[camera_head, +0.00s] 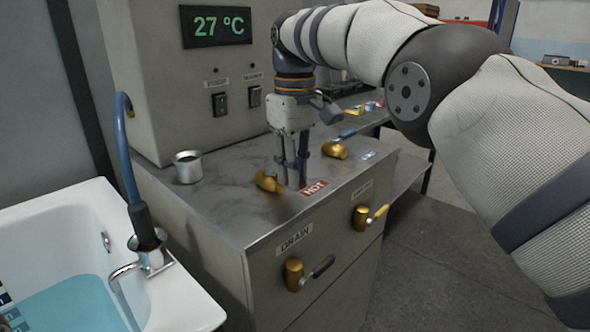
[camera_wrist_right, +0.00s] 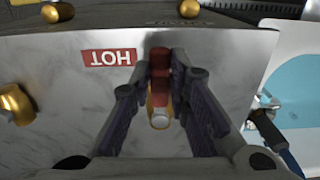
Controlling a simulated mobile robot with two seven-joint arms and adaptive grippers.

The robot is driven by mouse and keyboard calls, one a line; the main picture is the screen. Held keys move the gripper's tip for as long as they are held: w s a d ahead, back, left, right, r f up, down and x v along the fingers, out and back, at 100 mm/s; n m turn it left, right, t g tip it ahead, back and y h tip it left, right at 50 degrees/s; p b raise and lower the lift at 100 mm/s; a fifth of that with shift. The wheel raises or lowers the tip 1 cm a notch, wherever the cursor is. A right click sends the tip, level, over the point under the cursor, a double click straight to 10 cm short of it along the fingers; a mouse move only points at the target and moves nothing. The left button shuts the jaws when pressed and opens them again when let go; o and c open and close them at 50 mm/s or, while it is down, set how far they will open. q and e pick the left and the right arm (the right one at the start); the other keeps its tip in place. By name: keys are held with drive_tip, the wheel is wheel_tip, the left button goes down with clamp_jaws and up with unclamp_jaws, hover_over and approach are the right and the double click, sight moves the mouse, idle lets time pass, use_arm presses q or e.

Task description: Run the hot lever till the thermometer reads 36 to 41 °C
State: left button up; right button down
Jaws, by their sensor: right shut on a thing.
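The thermometer display (camera_head: 218,26) reads 27 °C in green digits on the grey cabinet. The hot lever's brass valve body (camera_head: 268,182) sits on the metal counter beside the red HOT label (camera_head: 313,188). My right gripper (camera_head: 292,183) points down at it and is shut on the lever. In the wrist view the lever's red handle (camera_wrist_right: 161,80) lies between the two fingers of my right gripper (camera_wrist_right: 160,100); the HOT label (camera_wrist_right: 109,57) shows upside down. The fingers partly hide the lever. My left gripper is not in view.
A blue-handled brass valve (camera_head: 335,149) stands behind. Brass DRAIN valve (camera_head: 294,275) and another front valve (camera_head: 361,217) stick out from the cabinet front. A metal cup (camera_head: 187,167) stands on the counter's left. The white tub (camera_head: 185,300) holds blue water (camera_head: 75,305).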

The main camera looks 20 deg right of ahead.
drive_tip(key=c, duration=1.5)
unclamp_jaws()
